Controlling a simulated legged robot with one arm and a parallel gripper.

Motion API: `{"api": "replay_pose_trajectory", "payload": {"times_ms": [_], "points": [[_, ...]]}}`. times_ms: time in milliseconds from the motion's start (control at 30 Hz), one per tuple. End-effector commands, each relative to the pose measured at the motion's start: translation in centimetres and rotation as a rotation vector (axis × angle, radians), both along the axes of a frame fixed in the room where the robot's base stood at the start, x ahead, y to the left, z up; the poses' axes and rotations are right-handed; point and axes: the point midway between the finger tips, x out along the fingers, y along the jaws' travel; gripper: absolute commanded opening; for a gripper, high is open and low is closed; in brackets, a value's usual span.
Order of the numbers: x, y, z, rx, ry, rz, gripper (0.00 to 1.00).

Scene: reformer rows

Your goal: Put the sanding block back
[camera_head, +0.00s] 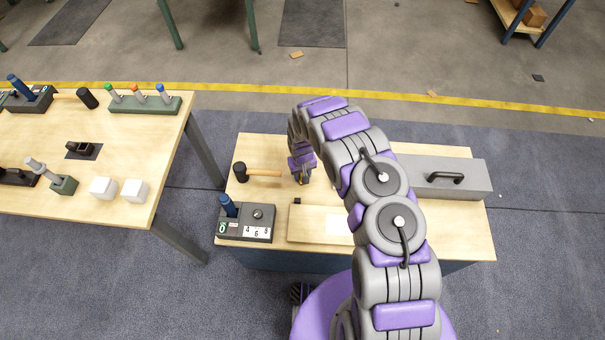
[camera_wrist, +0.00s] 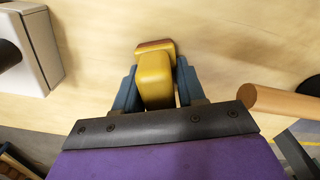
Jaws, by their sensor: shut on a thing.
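The sanding block (camera_wrist: 155,78) is yellow with a brown layer at its far end. My gripper (camera_wrist: 153,92) is shut on it, with one blue finger on each side. In the head view my gripper (camera_head: 302,178) hangs over the near wooden table (camera_head: 275,146), between the mallet and the grey toolbox. Only a small yellow bit of the block (camera_head: 305,182) shows there. I cannot tell whether the block touches the tabletop.
A black-headed mallet (camera_head: 262,172) lies just left of my gripper. A dark box with number tiles (camera_head: 246,223) and a flat wooden board (camera_head: 305,222) are in front. A grey toolbox (camera_head: 470,178) stands right. Another table (camera_head: 30,211) at left holds several tools and white cubes.

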Motion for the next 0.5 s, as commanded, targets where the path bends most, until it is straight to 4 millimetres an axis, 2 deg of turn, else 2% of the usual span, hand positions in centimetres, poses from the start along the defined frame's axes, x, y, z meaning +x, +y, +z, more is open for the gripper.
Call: {"api": "replay_pose_trajectory", "payload": {"times_ms": [67,100,333,500], "points": [[-0.02,0.06,-0.24,0.0,0.001,0.001,0.06],[-0.02,0.01,-0.26,0.001,0.001,0.001,0.41],[-0.05,-0.27,-0.18,0.005,0.002,0.0,0.64],[-0.05,-0.27,-0.17,0.005,0.002,0.0,0.65]]}}
